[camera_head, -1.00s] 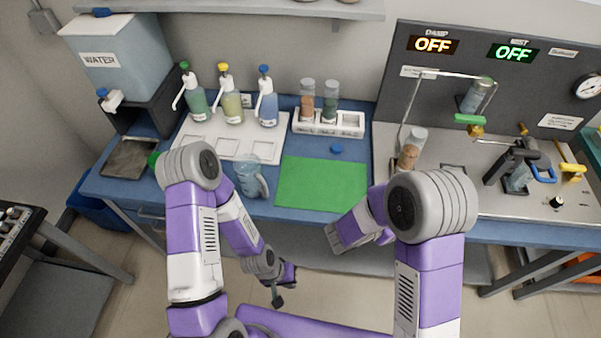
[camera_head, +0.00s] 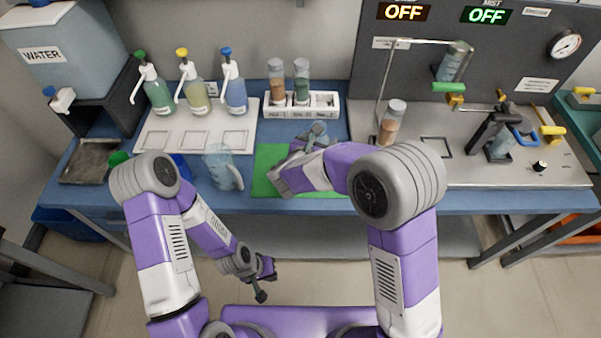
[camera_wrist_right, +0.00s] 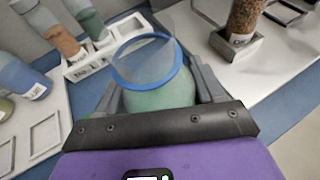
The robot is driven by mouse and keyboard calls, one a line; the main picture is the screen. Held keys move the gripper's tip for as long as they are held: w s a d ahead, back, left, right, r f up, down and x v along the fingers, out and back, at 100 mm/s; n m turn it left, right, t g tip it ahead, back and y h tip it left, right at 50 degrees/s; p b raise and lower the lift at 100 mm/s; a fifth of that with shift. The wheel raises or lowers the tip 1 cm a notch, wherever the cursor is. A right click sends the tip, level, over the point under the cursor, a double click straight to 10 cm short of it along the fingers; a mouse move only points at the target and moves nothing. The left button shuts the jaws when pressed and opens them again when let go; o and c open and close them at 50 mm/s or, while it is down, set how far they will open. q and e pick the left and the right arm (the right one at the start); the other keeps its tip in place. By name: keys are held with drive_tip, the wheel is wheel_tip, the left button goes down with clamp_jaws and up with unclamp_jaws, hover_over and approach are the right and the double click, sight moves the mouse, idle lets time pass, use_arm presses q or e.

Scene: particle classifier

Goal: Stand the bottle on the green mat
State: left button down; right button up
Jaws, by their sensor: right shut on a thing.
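The green mat (camera_head: 266,158) lies flat on the blue bench; my right forearm and gripper cover much of it in the head view. My right gripper (camera_head: 317,134) is over the mat's back edge. In the right wrist view it is shut on a clear bottle (camera_wrist_right: 168,97) with a blue ring around its end; green shows through the body. The bottle's base is hidden, so I cannot tell whether it touches the mat. My left gripper (camera_head: 262,290) hangs in front of the bench, away from the mat; its jaws are too small to read.
A clear jug (camera_head: 222,168) stands just left of the mat. A vial of brown grains (camera_head: 391,122) stands right, on the metal plate (camera_head: 470,168) of the apparatus.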

drive_tip(key=w+a+r+n+y+b, duration=0.1)
drive_tip(key=w+a+r+n+y, duration=0.15)
drive_tip(key=a+r, duration=0.2)
drive_tip(key=shift+t, duration=0.4)
drive_tip(key=shift+w+a+f+b, duration=0.15)
drive_tip(key=shift+f+b, duration=0.85)
drive_tip(key=shift+f, duration=1.55)
drive_tip(key=shift+w+a+f+b, duration=0.1)
drive_tip(key=shift+f+b, duration=0.85)
drive_tip(key=shift+f, duration=1.6)
drive_tip(key=shift+f, duration=0.2)
drive_tip(key=o, duration=1.4)
drive_tip(key=shift+o, duration=0.2)
drive_tip(key=shift+r, duration=0.15)
